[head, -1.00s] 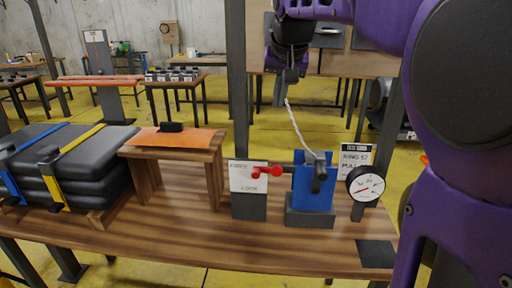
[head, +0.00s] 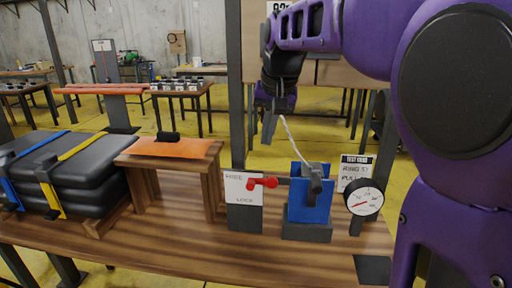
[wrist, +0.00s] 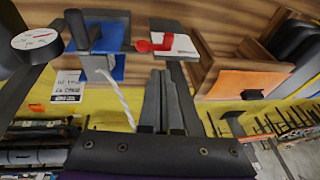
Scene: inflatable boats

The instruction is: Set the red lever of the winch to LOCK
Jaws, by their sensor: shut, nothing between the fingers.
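The winch (head: 310,208) is a blue block on a grey base on the wooden workbench. Its red lever (head: 262,183) lies roughly level across a white sign (head: 243,192), with FREE above it and LOCK below. The lever's red knob also shows in the wrist view (wrist: 146,46), beside the sign (wrist: 183,45). My gripper (head: 268,138) is shut and empty, pointing down above and behind the lever, clear of it. In the wrist view my fingers (wrist: 162,72) lie together just below the lever in the picture. A pale rope (head: 288,130) rises from the winch close by my gripper.
A round gauge (head: 364,198) and a test card (head: 354,172) stand right of the winch. A wooden stand with an orange top (head: 172,148) and strapped black boat rolls (head: 62,170) are to the left. A dark post (head: 235,100) rises behind the sign.

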